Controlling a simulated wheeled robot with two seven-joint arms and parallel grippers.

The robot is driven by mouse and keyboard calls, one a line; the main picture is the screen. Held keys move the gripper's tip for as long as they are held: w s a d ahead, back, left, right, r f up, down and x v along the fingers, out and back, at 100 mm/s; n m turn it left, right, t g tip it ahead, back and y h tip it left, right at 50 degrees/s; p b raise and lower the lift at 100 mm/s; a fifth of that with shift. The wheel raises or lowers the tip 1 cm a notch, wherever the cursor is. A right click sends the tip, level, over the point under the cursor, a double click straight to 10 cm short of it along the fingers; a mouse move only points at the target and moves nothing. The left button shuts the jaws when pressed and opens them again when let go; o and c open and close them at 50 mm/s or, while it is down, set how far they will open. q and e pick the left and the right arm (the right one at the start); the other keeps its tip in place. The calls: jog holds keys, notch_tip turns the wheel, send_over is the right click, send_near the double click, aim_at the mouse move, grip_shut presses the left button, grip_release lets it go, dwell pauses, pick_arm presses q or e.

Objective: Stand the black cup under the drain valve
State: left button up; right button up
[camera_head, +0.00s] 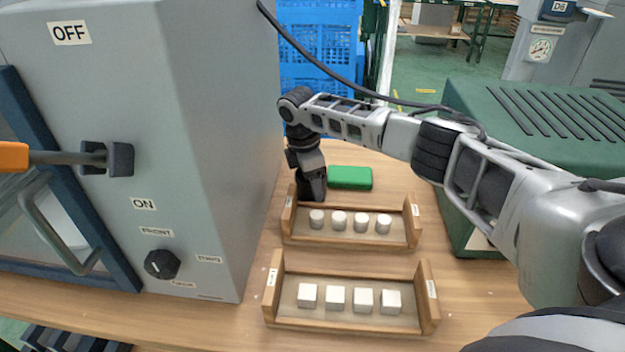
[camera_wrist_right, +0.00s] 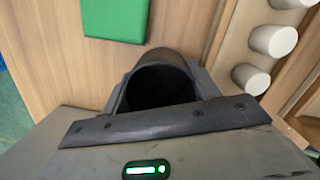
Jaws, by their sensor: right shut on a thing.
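My right gripper (camera_head: 309,172) reaches down behind the left end of the tray of round pieces. It is shut on the black cup (camera_wrist_right: 157,86), whose round dark mouth faces the camera in the right wrist view. In the head view the cup merges with the dark fingers, and I cannot tell whether it touches the table. I cannot make out the drain valve in either view. My left gripper is not in view.
A green block (camera_head: 350,177) lies just right of my right gripper. Wooden trays hold round white pieces (camera_head: 340,219) and white cubes (camera_head: 335,298). A large grey cabinet (camera_head: 215,110) with an orange-handled lever (camera_head: 60,157) stands at left. A green ribbed box (camera_head: 540,120) stands at right.

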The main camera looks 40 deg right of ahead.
jog(key=shift+f, duration=0.1)
jog(key=o, duration=0.7)
